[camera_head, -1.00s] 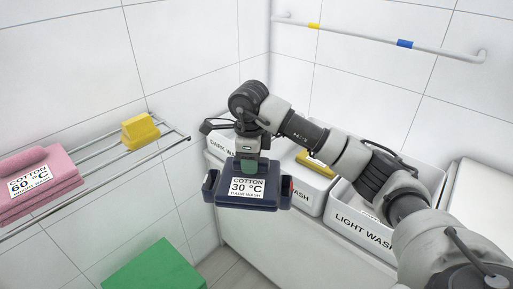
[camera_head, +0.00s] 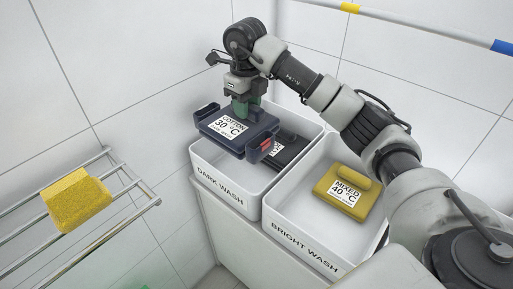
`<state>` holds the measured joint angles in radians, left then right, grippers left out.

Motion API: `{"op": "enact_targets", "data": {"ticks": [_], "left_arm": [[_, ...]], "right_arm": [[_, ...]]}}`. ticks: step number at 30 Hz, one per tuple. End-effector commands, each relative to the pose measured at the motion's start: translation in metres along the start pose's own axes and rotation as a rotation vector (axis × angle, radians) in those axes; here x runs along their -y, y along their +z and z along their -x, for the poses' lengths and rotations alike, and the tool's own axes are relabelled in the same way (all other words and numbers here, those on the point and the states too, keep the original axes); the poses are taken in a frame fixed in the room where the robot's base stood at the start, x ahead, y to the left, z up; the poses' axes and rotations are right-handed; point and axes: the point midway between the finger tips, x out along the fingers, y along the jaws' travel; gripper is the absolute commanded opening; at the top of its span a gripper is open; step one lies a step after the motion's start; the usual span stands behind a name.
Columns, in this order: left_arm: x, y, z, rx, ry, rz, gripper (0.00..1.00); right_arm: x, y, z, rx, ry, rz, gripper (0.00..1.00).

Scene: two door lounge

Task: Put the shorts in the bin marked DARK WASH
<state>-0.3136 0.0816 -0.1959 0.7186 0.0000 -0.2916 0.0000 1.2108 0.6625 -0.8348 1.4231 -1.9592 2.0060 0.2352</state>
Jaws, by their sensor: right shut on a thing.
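The dark navy folded shorts (camera_head: 224,133) carry a white tag reading COTTON 30 °C and a dark-wash line. My right gripper (camera_head: 243,106) is shut on them from above and holds them over the white bin marked DARK WASH (camera_head: 225,186), near its back left. The shorts are about level with or above the rim; the exact gap is hard to tell. Another dark folded item with a tag (camera_head: 279,146) lies inside that bin, partly hidden by the shorts. My left gripper is not in view.
The BRIGHT WASH bin (camera_head: 290,225) stands directly right of it, holding a yellow folded item tagged MIXED 40 °C (camera_head: 347,190). A wire rack (camera_head: 110,222) with a yellow cloth (camera_head: 78,200) is at the left. A wall rail (camera_head: 430,24) runs above.

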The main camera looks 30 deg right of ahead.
Motion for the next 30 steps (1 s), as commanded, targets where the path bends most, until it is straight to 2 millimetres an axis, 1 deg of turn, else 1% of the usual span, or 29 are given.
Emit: {"op": "enact_targets", "data": {"ticks": [2, 5, 12, 15, 18, 26, 30], "left_arm": [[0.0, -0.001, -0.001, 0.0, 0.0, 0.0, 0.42], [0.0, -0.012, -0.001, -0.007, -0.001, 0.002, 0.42], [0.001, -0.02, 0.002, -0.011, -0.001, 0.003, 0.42], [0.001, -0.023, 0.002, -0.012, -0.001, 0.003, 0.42], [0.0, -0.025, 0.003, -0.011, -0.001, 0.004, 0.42], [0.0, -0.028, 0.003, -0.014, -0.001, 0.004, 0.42], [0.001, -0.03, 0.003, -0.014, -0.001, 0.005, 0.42]], "right_arm": [[-0.001, 0.0, -0.008, 0.0, 0.002, 0.003, 0.03], [-0.002, -0.001, -0.031, -0.004, 0.003, 0.003, 0.03], [-0.002, -0.001, -0.094, -0.005, 0.003, 0.003, 0.03], [-0.001, -0.001, -0.116, -0.003, 0.003, 0.002, 0.03], [-0.001, 0.0, -0.131, -0.001, 0.001, 0.002, 0.03], [-0.001, 0.0, -0.151, 0.0, 0.001, 0.003, 0.03], [-0.001, 0.0, -0.173, -0.001, 0.001, 0.002, 0.03]]}}
